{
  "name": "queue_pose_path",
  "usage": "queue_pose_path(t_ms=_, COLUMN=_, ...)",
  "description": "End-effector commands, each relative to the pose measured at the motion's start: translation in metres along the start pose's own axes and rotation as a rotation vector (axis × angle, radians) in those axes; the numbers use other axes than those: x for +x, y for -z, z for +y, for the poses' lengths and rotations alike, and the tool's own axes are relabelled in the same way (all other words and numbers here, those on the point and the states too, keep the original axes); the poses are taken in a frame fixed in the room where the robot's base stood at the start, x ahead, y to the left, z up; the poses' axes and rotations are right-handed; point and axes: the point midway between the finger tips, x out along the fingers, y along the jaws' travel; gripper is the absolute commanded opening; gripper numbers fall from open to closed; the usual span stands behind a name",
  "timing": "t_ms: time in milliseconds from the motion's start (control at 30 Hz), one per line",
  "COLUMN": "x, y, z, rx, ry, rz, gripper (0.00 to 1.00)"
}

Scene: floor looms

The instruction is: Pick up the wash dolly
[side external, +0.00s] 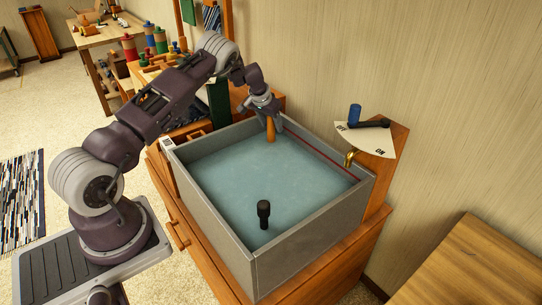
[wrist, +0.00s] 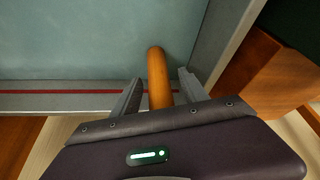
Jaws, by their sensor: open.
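The wash dolly appears to be the orange-brown wooden rod (side external: 270,132) standing in the water near the far corner of the grey basin (side external: 213,216). Its lower part is under or at the water and its foot cannot be made out. My gripper (side external: 266,108) is over the basin's far corner, right at the top of the rod. In the wrist view the rod (wrist: 156,72) runs between the two open fingers of my gripper (wrist: 160,88), with a gap on each side.
A black upright plug-like piece (side external: 263,213) stands in the water nearer the front. A brass tap (side external: 350,157) and an ON-marked dial plate (side external: 365,138) are at the right corner. The basin walls rise around the water. A red line (side external: 320,153) runs along the back wall.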

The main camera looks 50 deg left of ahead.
Motion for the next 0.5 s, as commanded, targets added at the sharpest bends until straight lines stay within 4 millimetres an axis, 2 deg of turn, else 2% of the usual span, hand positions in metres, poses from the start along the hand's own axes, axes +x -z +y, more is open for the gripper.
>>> queue_pose_path(t_ms=200, x=0.0011, y=0.0003, z=0.0003, rx=0.000, ry=0.000, rz=0.000, gripper=0.49)
queue_pose_path(t_ms=433, x=0.0008, y=0.0002, z=0.0003, rx=0.000, ry=0.000, rz=0.000, gripper=0.04)
queue_pose_path(t_ms=467, x=0.0008, y=0.0002, z=0.0003, rx=0.000, ry=0.000, rz=0.000, gripper=0.00)
queue_pose_path(t_ms=500, x=0.0008, y=0.0001, z=0.0003, rx=0.000, ry=0.000, rz=0.000, gripper=0.00)
